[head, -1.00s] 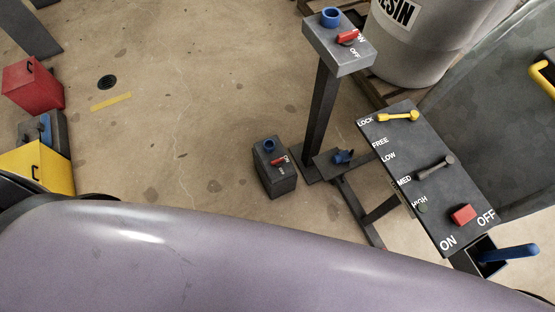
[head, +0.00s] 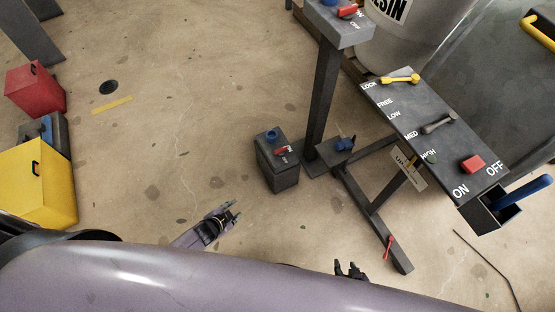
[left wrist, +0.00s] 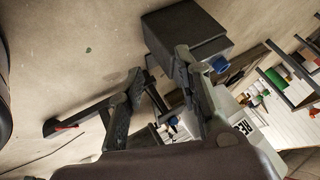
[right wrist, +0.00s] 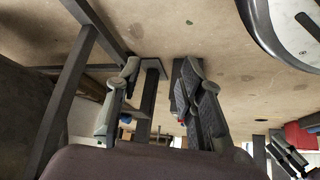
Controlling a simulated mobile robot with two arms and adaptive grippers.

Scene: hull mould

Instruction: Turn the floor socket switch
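The floor socket (head: 283,178) is a small dark grey box standing on the floor in the middle of the head view. Its top carries a blue round socket (head: 271,135) and a red switch (head: 281,151) beside small lettering too small to read. In the left wrist view a dark box (left wrist: 188,32) with a blue part (left wrist: 220,63) shows beyond the fingers. My left gripper (head: 230,211) is open and empty, below and left of the box, apart from it. My right gripper (head: 351,268) is low in the head view, right of the box; its fingers stand apart and empty in the right wrist view (right wrist: 157,75).
A post with a similar socket box (head: 340,30) stands behind the floor socket. A slanted lever panel (head: 440,145) on a dark frame stands right, with a red-handled piece (head: 388,247) at its foot. Red (head: 35,88) and yellow (head: 45,185) boxes stand left. Floor left of the socket is clear.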

